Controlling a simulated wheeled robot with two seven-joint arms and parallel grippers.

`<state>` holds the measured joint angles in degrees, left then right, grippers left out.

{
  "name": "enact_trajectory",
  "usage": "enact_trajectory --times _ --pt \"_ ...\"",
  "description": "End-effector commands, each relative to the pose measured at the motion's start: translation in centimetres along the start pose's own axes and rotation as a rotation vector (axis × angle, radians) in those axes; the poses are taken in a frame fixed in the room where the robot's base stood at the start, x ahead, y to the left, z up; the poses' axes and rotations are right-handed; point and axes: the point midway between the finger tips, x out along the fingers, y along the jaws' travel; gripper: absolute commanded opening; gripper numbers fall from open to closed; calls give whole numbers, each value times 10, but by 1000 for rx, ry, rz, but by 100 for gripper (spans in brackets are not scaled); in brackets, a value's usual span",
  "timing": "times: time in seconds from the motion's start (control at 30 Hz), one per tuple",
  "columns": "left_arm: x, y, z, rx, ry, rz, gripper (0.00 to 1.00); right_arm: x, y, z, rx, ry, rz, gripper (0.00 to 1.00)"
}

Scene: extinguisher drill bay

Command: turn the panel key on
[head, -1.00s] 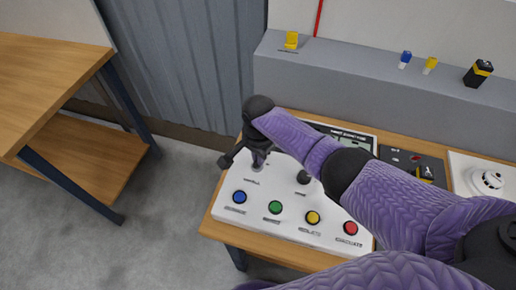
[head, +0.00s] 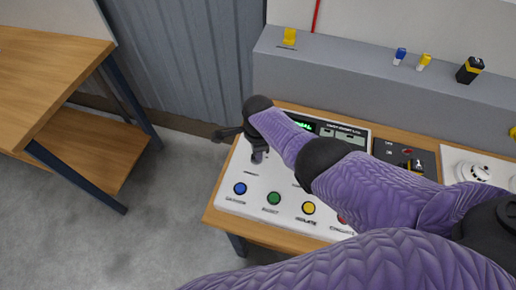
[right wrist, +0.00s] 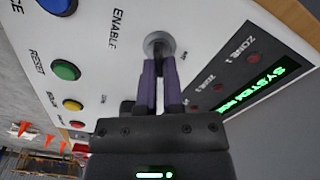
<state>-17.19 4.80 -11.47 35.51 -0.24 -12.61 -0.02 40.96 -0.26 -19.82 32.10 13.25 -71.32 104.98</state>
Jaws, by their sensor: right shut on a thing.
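The white control panel (head: 285,224) stands on a wooden table and has blue, green, yellow and red buttons along its front. The panel key, a round metal switch marked ENABLE, shows in the right wrist view (right wrist: 158,44); the fingers hide its middle. My right gripper (head: 257,156) reaches down to the panel's left part. In the right wrist view its two purple fingers (right wrist: 159,70) are shut on the key at the switch face. The panel's display (right wrist: 255,92) shows lit green text beginning with SYSTEM. My left gripper is not in view.
Right of the panel are a dark box (head: 407,157) and a white board with a round detector (head: 473,170). A grey ledge (head: 340,70) behind carries small yellow, blue and black items. A wooden bench (head: 50,60) stands left, with open floor between.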

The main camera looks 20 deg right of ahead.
Motion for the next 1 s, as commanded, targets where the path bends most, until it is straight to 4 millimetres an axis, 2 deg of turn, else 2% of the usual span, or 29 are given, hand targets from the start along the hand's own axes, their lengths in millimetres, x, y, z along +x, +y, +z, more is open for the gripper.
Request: enact_trajectory --times 0.53,0.57,0.7,1.0 --pt "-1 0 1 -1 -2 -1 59 0 0 0 20 2 -1 0" --pt "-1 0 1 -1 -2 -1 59 0 0 0 21 2 -1 15" --pt "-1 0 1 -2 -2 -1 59 0 0 0 20 1 -1 44" --pt "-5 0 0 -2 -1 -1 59 -5 0 0 19 0 -1 44"
